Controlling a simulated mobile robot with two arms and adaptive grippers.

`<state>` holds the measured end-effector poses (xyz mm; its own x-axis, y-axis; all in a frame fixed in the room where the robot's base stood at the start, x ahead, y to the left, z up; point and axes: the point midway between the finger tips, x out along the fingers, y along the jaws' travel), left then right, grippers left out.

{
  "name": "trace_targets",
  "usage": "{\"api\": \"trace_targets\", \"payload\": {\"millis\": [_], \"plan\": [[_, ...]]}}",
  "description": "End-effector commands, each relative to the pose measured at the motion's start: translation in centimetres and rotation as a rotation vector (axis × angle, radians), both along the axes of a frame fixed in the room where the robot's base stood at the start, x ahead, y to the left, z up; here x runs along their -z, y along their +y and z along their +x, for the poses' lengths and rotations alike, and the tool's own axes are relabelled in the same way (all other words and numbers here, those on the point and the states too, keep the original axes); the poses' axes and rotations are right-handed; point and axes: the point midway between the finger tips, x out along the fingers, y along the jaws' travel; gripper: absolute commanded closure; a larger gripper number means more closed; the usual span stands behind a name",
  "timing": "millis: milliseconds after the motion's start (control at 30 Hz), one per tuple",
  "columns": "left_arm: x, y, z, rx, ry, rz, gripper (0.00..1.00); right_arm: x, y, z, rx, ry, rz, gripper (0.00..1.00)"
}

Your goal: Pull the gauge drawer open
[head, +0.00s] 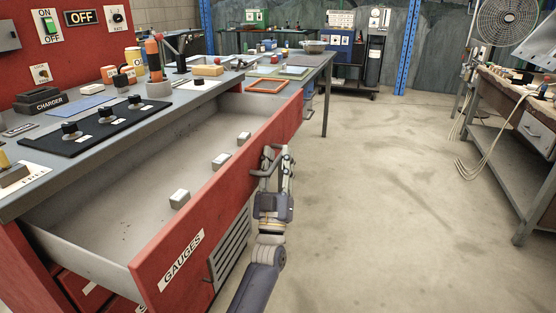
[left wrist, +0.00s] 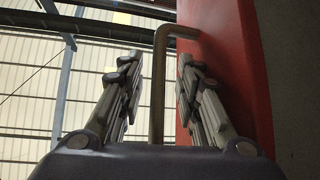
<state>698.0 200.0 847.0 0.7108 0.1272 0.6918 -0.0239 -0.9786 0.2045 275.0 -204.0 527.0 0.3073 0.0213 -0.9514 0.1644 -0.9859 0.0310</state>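The gauge drawer (head: 222,190), red with a white GAUGES label (head: 182,260), stands pulled far out from the bench. Its grey inside (head: 110,215) is exposed and holds three small pale blocks (head: 180,198). My left gripper (head: 278,158) is at the outer face of the drawer front, at its handle. In the left wrist view the handle bar (left wrist: 159,85) runs between the two fingers (left wrist: 157,68), with gaps visible on both sides, so the gripper looks open around the bar. The red drawer front (left wrist: 235,60) is beside the right finger. My right gripper is out of view.
The bench top (head: 190,95) above carries a black knob panel (head: 100,127), a charger (head: 40,100), bottles and a sponge (head: 208,71). The floor (head: 400,180) right of the drawer is clear. A workbench (head: 515,125) with hanging cables stands at far right.

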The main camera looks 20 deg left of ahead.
Motion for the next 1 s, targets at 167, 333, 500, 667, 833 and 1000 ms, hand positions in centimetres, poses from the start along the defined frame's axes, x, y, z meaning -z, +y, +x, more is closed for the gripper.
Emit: {"api": "trace_targets", "payload": {"millis": [167, 333, 500, 667, 833, 1000], "plan": [[1.0, -0.2, -0.9, 0.0, 0.002, 0.0, 0.69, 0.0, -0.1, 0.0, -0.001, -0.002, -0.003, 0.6], [3.4, -0.6, -3.3, 0.0, 0.004, -0.001, 0.69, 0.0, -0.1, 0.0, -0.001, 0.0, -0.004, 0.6], [5.9, -1.0, -5.9, 0.0, 0.004, -0.001, 0.69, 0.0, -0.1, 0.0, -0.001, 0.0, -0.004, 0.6], [7.5, -1.4, -7.6, 0.001, 0.003, 0.0, 0.69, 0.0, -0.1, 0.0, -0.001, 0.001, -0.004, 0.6], [8.3, -1.5, -8.5, 0.0, 0.0, 0.0, 0.69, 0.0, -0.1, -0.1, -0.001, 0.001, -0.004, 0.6], [8.3, -1.5, -8.6, 0.0, 0.0, 0.0, 0.69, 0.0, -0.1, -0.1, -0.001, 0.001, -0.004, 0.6]]}}
